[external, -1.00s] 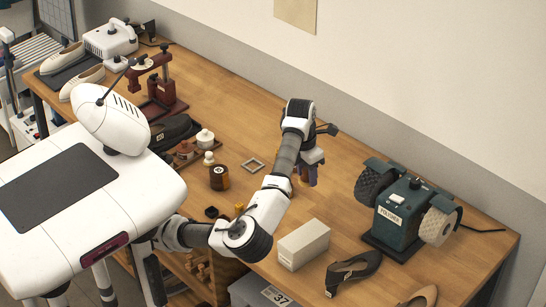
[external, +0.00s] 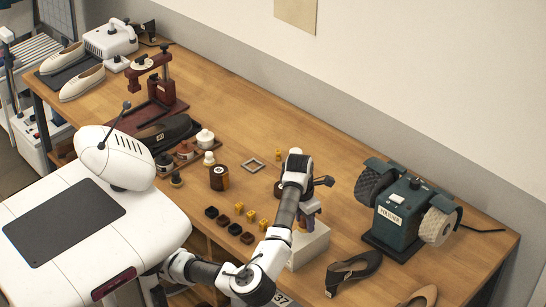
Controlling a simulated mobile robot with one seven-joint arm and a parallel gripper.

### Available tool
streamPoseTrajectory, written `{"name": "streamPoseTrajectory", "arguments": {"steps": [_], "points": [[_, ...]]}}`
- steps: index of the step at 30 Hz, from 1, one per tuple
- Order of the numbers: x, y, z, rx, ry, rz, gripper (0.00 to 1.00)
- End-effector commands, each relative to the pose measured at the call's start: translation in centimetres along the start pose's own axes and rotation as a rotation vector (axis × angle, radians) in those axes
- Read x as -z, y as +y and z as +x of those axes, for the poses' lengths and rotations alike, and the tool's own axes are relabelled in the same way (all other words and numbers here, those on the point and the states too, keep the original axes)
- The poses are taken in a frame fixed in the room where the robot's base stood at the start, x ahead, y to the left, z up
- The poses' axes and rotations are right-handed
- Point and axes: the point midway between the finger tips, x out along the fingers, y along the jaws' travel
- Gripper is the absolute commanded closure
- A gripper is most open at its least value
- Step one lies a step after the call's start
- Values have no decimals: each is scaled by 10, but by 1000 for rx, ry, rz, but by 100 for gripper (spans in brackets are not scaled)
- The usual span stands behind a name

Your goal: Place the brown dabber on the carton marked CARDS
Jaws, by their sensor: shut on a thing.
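My gripper (external: 306,229) points down at the near right of the bench, over or just beside a plain pale carton (external: 318,244). It is shut on a small brown thing, taken to be the brown dabber, mostly hidden by the fingers. I cannot tell whether the dabber touches the carton. No CARDS lettering can be read on the pale carton from this side, and my arm covers its left part.
A green polisher (external: 398,217) stands to the right, with a dark shoe (external: 353,270) in front. Several yellow blocks (external: 251,215) and dark blocks (external: 222,220) lie left of my arm. A grey frame (external: 252,165) lies farther back.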

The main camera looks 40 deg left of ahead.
Motion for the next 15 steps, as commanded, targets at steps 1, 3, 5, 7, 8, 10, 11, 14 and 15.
{"name": "streamPoseTrajectory", "arguments": {"steps": [1,3,5,7,8,10,11,14,15], "points": [[2,0,15,-1,1,0,82],[3,0,24,-1,0,-1,82],[4,0,27,0,0,-1,82],[3,0,26,1,-1,0,82],[3,0,25,1,-1,0,82],[3,0,25,0,0,0,82],[3,0,25,0,0,0,82],[3,0,27,0,0,0,82],[4,0,29,0,0,0,82]]}}
